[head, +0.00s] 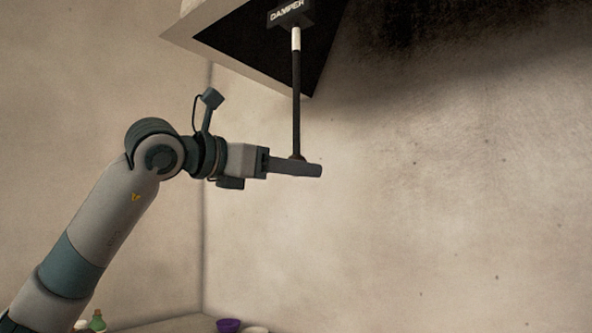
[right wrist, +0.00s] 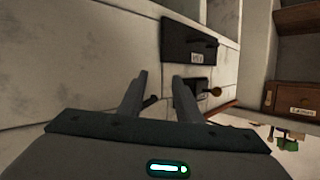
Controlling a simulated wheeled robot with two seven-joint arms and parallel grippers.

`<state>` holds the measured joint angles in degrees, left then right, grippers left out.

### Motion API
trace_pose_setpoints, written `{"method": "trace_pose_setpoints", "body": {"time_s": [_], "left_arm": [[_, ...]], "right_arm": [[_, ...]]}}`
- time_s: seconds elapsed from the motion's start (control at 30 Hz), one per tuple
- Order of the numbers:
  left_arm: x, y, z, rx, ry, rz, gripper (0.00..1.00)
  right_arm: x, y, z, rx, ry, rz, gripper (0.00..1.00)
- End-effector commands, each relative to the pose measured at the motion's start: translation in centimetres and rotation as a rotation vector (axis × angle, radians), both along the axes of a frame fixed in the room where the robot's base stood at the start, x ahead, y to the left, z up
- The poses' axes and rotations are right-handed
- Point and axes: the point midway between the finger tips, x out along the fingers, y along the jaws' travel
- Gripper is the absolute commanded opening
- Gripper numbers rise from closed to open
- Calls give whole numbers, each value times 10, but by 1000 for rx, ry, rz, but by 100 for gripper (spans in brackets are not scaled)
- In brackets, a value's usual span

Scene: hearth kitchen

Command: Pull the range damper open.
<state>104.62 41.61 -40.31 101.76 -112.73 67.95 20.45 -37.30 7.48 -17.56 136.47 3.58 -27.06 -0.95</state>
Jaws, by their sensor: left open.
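The range damper rod (head: 296,100) is a dark vertical bar hanging from a black box labelled DAMPER (head: 291,14) under the hood. A white band shows near its top. My left gripper (head: 316,170) reaches in level from the left, with its fingers at the rod's lower end. The rod's foot flares just above the fingers, and anything lower is hidden by them. The fingers are seen side-on and are open. I cannot tell whether they touch the rod. My right gripper (right wrist: 160,80) is open in the right wrist view, with nothing between its fingers.
The pale hood (head: 190,27) slopes above the left arm. Below, a purple bowl (head: 228,325) and a green bottle (head: 98,320) show at the bottom edge. In the right wrist view, a dark labelled panel (right wrist: 188,40) lies beyond the fingers. The wall right of the rod is bare.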

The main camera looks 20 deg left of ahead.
Motion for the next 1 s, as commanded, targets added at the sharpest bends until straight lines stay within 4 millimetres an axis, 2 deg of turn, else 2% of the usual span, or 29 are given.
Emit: {"method": "trace_pose_setpoints", "body": {"time_s": [0.27,0.7,1.0], "left_arm": [[-36,22,0,0,-3,2,50],[-110,67,-1,2,-1,2,50],[-138,83,-1,2,1,0,50]], "right_arm": [[3,2,9,14,-50,-3,31],[5,6,20,32,-109,-3,31],[5,7,20,34,-112,0,31]]}}
